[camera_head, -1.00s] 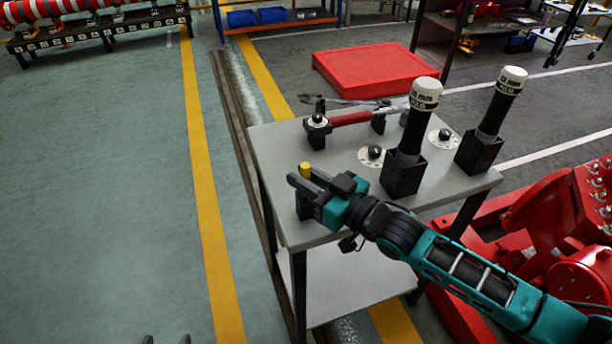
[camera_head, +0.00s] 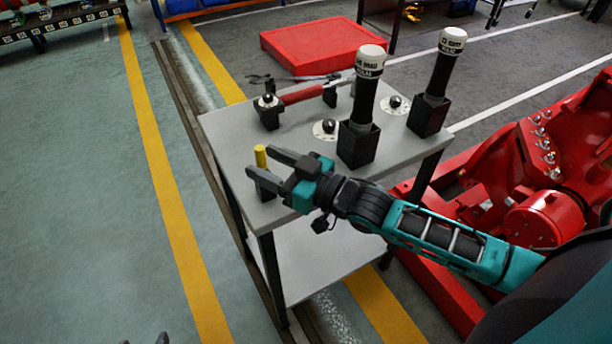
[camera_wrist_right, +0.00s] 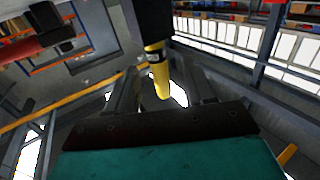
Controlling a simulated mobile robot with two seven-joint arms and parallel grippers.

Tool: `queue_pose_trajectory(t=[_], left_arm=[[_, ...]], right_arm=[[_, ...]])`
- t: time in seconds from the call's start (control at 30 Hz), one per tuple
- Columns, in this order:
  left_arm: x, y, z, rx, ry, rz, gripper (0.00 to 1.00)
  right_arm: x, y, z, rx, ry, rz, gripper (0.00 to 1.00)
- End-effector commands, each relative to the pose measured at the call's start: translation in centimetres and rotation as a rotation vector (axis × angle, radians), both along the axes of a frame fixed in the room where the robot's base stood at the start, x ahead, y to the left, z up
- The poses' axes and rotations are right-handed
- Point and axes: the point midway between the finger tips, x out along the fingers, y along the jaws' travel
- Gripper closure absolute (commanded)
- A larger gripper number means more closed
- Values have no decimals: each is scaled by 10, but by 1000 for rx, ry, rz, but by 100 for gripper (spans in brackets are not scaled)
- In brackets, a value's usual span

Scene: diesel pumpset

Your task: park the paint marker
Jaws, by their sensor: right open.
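The yellow paint marker (camera_head: 261,157) stands upright near the table's left front corner. In the right wrist view the marker (camera_wrist_right: 160,72) shows as a yellow body coming out of a black block-like holder (camera_wrist_right: 149,20). My right gripper (camera_head: 262,162) is open, low over the table, with its two fingers on either side of the marker and no clear contact. Its near finger hides part of the holder in the head view. Two grey fingertips of my left gripper (camera_head: 144,340) show apart at the bottom edge, away from the table.
The grey table (camera_head: 225,125) also carries two black-and-white cylinders, the nearer (camera_head: 363,105) and the farther (camera_head: 441,80), in black holders. A red-handled tool (camera_head: 303,94) lies on a rack. Red machinery (camera_head: 545,215) stands to the right.

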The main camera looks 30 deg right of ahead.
Motion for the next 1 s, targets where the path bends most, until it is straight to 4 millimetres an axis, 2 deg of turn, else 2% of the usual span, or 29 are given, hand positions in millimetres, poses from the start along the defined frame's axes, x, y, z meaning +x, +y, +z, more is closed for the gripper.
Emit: queue_pose_trajectory(t=[0.3, 0.53, 0.7, 1.0], left_arm=[[0, 1, 3, 2, -2, 1, 37], [-1, 3, 3, 7, 0, 4, 37], [-1, 5, 4, 8, -3, 7, 37], [-2, 5, 3, 8, -1, 7, 37]], right_arm=[[-49, -30, -1, -3, 5, 0, 47], [-78, -48, 0, -1, 4, 1, 47], [-90, -56, 0, -2, 3, 0, 47], [-94, -58, 1, 0, 0, 0, 47]])
